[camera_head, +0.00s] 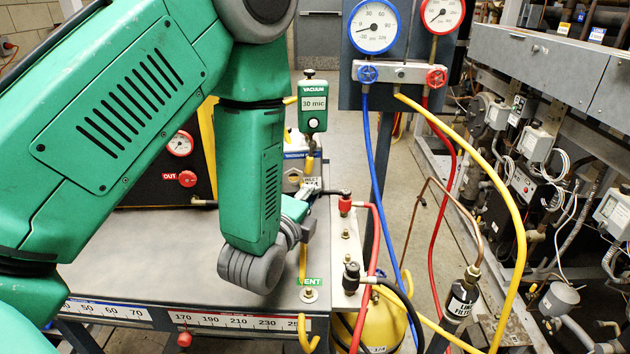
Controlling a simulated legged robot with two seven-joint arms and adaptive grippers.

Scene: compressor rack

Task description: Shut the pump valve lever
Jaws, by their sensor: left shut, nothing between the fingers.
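My green left arm fills the left of the head view and reaches down over the grey bench. My left gripper (308,212) is mostly hidden behind my wrist; it is shut and empty, close to the pump fittings. Beside it, a black lever-like part (331,192) lies roughly level near the label marked INLET (311,182). I cannot tell whether this is the pump valve lever, nor whether my gripper touches it. The pump (295,170) is partly hidden behind my arm. My right gripper is not in view.
A green vacuum gauge (313,103) reads 30 mic above the pump. Blue (374,27) and red (441,12) gauges hang on a manifold. Blue, red and yellow hoses (515,215) run down at the right. A yellow tank (380,325) and line filter (460,302) stand in front.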

